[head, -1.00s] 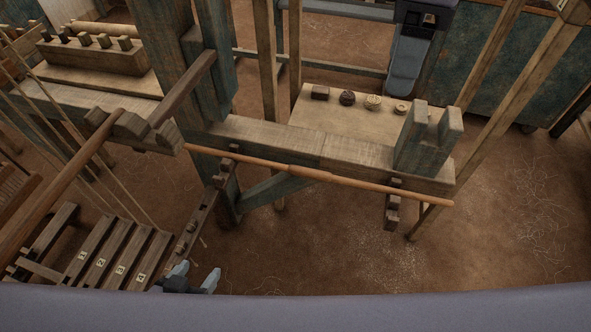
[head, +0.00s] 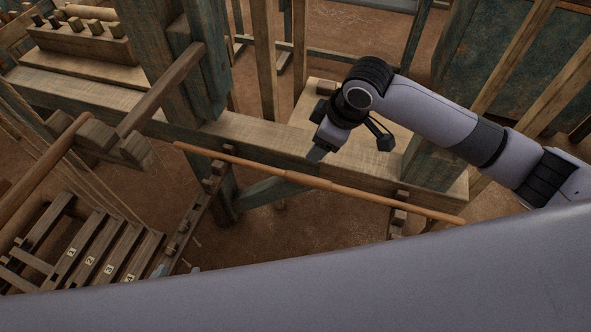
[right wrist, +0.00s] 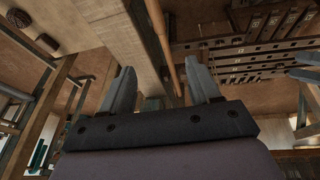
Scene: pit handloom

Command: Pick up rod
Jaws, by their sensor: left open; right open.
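The rod (head: 330,186) is long, thin and orange-brown. It lies along the near side of the loom's wooden beam, slanting down to the right in the head view. My right gripper (head: 317,154) is above the beam, close to the middle of the rod; its fingers are partly hidden by the wrist. In the right wrist view its jaws (right wrist: 161,65) are open and empty, and the rod (right wrist: 166,40) shows beyond and between the fingers. My left gripper (head: 160,271) barely shows at the lower left of the head view. Its open fingers (right wrist: 306,64) show at the right wrist view's edge.
The wooden beam (head: 262,138) runs beside the rod. A thick upright post (head: 152,50) stands left of it. Numbered treadles (head: 95,250) lie at the lower left. A shelf board (head: 308,105) is behind the beam. Bare floor (head: 290,235) lies in front of the rod.

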